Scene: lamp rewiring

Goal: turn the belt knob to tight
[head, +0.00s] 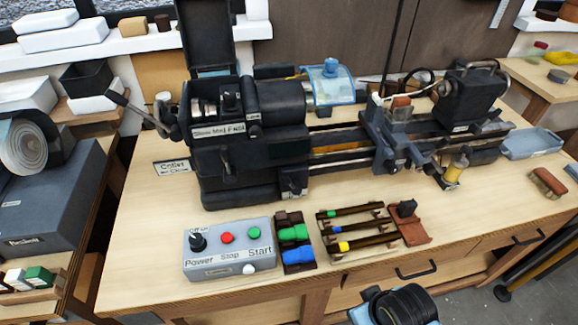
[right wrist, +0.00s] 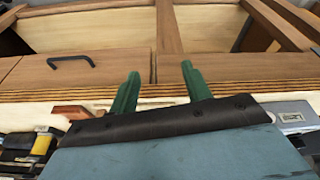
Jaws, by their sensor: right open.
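The small dark lathe (head: 330,120) stands on the wooden bench in the head view. A lever with a dark grip (head: 130,108) is at the left end of its headstock. A small dark knob (head: 295,186) is low on the headstock front; no readable label tells me whether it is the belt knob. My right gripper is open and empty in the right wrist view (right wrist: 158,75), its two green fingers apart over the bench's front edge. In the head view only my right arm's dark, round part shows at the bottom. My left gripper is out of view.
A grey control box (head: 230,250) with Power, Stop and Start controls stands at the bench front. Beside it are a holder with green and blue pieces (head: 295,245) and a rack of dark bars (head: 355,228). A grey-blue tray (head: 532,145) lies at the right.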

